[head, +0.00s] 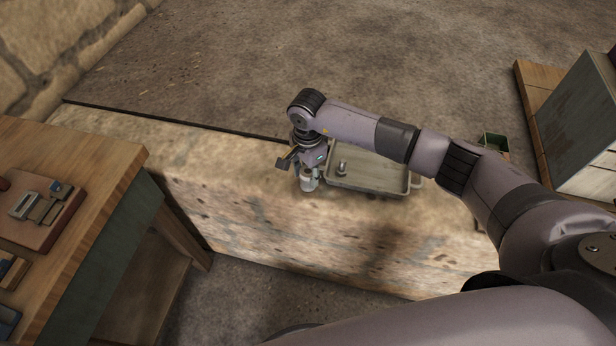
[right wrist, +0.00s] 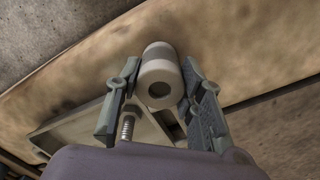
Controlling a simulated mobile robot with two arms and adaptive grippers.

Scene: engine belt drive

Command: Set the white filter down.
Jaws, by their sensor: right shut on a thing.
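The white filter (right wrist: 160,72) is a pale cylinder with a round hole in its end, seen between the fingers in the right wrist view. My right gripper (right wrist: 160,95) is shut on it. In the head view my right gripper (head: 308,177) points down over the stone ledge (head: 250,205), just left of the tray. The filter (head: 308,184) shows small below its fingers, at or close above the ledge top; I cannot tell if it touches. My left gripper is not in view.
A grey metal tray (head: 372,187) with a small metal part (head: 342,170) stands right of the gripper. A wooden workbench (head: 75,150) with tools is at the left. A small green box (head: 494,142) is at the right. The ledge left of the gripper is clear.

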